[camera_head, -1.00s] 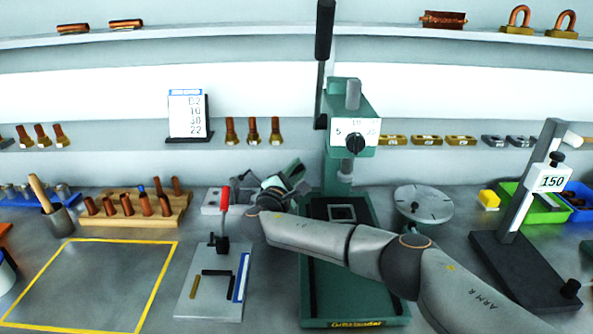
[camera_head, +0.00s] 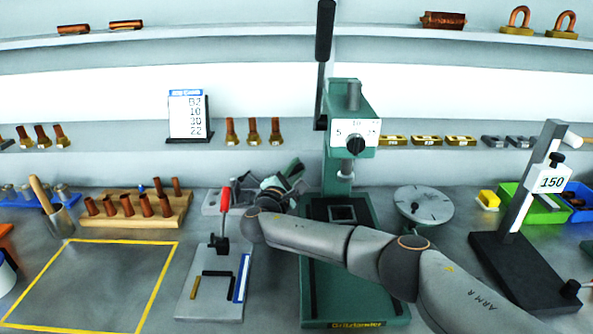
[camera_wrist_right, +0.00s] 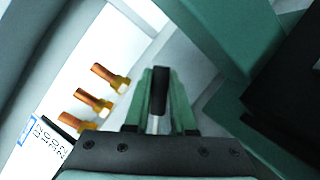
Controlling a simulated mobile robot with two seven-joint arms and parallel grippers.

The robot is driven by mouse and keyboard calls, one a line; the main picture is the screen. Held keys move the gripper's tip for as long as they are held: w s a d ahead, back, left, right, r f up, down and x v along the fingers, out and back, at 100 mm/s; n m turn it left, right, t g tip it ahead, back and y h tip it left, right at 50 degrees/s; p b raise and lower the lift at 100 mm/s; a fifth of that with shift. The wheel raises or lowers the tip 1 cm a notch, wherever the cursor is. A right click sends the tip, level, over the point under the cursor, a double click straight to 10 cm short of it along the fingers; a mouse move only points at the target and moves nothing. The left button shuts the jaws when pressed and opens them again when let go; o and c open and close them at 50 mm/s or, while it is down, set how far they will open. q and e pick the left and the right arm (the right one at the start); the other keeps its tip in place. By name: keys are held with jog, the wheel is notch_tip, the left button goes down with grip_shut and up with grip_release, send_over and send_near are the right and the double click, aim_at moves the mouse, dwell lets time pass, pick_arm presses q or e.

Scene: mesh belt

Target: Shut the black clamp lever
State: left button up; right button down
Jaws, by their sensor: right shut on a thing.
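In the right wrist view, the black clamp lever (camera_wrist_right: 159,92) stands between the two green fingers of my right gripper (camera_wrist_right: 160,75). The fingers are shut on its black grip, and a metal shank shows below it. In the head view, my right gripper (camera_head: 277,182) is behind the red-handled clamp and left of the green press. My own wrist hides much of the black lever there. A pale base block (camera_head: 211,203) shows partly behind the red handle. My left gripper is in neither view.
The red-handled clamp (camera_head: 224,200) stands upright on a grey plate in front. The green press (camera_head: 350,120) rises close on the right. A wooden block with copper pieces (camera_head: 150,221) is at left. The yellow-framed area (camera_head: 95,285) is clear.

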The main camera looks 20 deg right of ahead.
jog(key=shift+w+a+r+n+t+p, duration=0.1)
jog(key=shift+a+r+n+t+p, duration=0.35)
jog(key=shift+n, duration=0.55)
jog(key=shift+w+a+r+n, duration=0.15)
jog(key=shift+a+r+n, duration=0.4)
jog(key=shift+n, duration=0.25)
jog(key=shift+w+a+r+n+t, duration=0.1)
jog(key=shift+a+r+n+t, duration=0.2)
jog(key=shift+n, duration=0.2)
jog(key=a+n, duration=0.1)
jog(key=n+t, duration=0.1)
jog(key=a+r+n+b, duration=0.1)
jog(key=n, duration=0.1)
jog(key=shift+w+a, duration=0.3)
jog(key=shift+w, duration=0.05)
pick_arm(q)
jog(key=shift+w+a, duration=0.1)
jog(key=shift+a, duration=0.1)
pick_arm(e)
jog(key=shift+w+a+r+n+t+y, duration=0.15)
jog(key=shift+a+n+t+y, duration=0.15)
jog(key=shift+a+n+t, duration=0.45)
jog(key=shift+d, duration=0.25)
jog(key=c, duration=0.8)
grip_release()
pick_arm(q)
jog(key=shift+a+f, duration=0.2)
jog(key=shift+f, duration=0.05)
pick_arm(e)
jog(key=shift+o, duration=0.2)
